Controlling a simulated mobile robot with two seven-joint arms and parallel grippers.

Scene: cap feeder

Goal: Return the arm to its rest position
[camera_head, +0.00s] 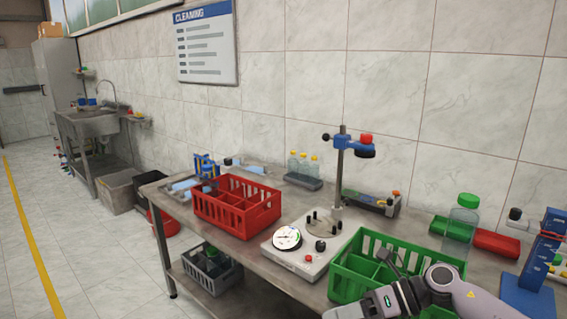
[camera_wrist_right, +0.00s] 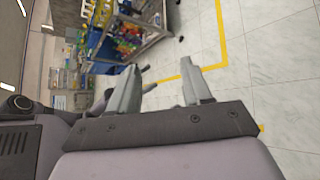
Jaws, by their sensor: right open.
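My right arm comes in from the lower right in the head view and crosses in front of the green crate (camera_head: 345,283). The right gripper (camera_wrist_right: 159,68) shows in the right wrist view with its two grey fingers apart and nothing held between them. It faces the room and the tiled floor, away from the bench. Its fingertips cannot be made out in the head view. My left gripper is not in view.
The bench (camera_head: 290,280) carries a red crate (camera_head: 237,207), a capping stand with a dial (camera_head: 287,238), a bottle with a green cap (camera_head: 461,225) and a blue stand (camera_head: 540,260). Behind the right gripper's fingers, a stocked shelf (camera_wrist_right: 130,35) and open floor (camera_wrist_right: 270,75) show.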

